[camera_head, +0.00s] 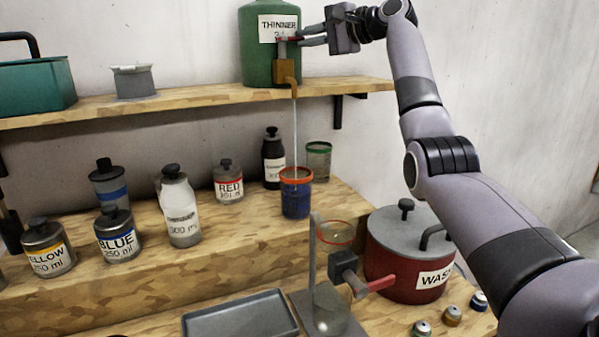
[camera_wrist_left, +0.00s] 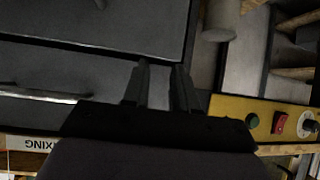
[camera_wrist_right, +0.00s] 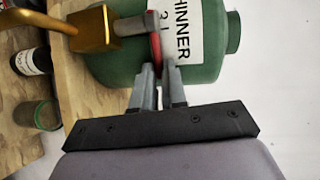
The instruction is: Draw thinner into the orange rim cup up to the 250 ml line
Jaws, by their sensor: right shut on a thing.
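The green thinner container (camera_head: 258,66) stands on the upper shelf with a brass tap (camera_head: 286,72) at its front. My right gripper (camera_head: 300,42) is shut on the tap's red handle, which also shows between the fingers in the right wrist view (camera_wrist_right: 155,50). A thin pale stream (camera_head: 295,130) runs from the spout into the orange rim cup (camera_head: 296,201) on the step below. The cup looks dark blue below its rim; its marks and exact level are too small to read. My left gripper (camera_wrist_left: 160,85) shows only in its wrist view, fingers apart and empty.
Labelled bottles, including BLUE (camera_head: 116,245) and RED (camera_head: 228,188), stand left of the cup. A green-rimmed cup (camera_head: 318,160) stands behind it. In front are a stand with a ring (camera_head: 333,233), a grey tray (camera_head: 240,320) and the red waste pot (camera_head: 395,270).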

